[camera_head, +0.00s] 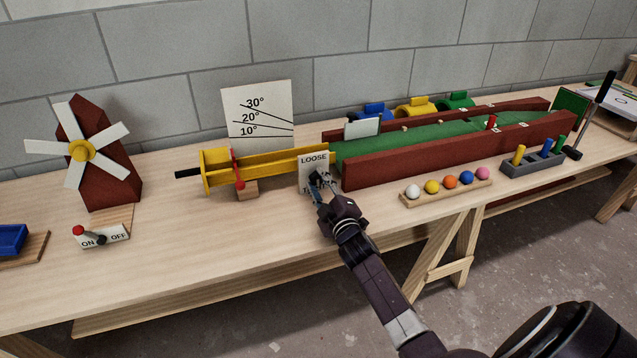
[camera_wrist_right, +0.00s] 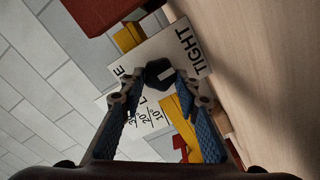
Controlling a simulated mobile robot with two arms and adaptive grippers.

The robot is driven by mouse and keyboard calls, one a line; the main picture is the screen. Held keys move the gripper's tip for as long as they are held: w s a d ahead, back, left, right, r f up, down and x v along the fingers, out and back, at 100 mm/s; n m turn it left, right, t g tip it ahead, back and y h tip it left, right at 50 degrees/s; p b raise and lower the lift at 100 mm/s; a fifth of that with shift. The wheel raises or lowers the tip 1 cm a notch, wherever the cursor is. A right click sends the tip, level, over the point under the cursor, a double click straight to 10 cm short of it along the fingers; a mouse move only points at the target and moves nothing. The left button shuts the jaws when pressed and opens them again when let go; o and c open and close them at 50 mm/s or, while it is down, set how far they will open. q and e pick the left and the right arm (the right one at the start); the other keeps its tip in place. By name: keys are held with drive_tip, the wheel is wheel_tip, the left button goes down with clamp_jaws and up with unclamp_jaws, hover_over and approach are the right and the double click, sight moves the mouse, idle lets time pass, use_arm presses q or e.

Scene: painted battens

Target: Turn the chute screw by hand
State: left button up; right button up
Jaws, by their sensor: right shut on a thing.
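The yellow chute (camera_head: 285,161) lies along the bench, in front of a white angle board (camera_head: 258,105) marked 10°, 20° and 30°. At its right end stands a white plate (camera_head: 313,159) with LOOSE at the top; the wrist view shows TIGHT at its other end. The dark chute screw (camera_wrist_right: 158,71), with a white mark, sits on this plate. My right gripper (camera_head: 317,182) is at the screw. In the wrist view its two blue-padded fingers (camera_wrist_right: 159,82) close on the screw from both sides. The gripper hides most of the screw in the head view. My left gripper is out of view.
A green lane (camera_head: 390,148) with red walls adjoins the chute on the right. Several coloured balls stand in a wooden rack (camera_head: 412,200) in front of it. A windmill (camera_head: 100,170) and an ON/OFF switch (camera_head: 101,237) stand left.

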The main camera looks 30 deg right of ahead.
drive_tip(key=o, duration=1.2)
drive_tip(key=shift+c, duration=0.2)
drive_tip(key=shift+s+a+f, duration=0.1)
drive_tip(key=shift+s+a, duration=0.05)
drive_tip(key=shift+s, duration=0.45)
drive_tip(key=v, duration=1.1)
drive_tip(key=shift+w, duration=0.1)
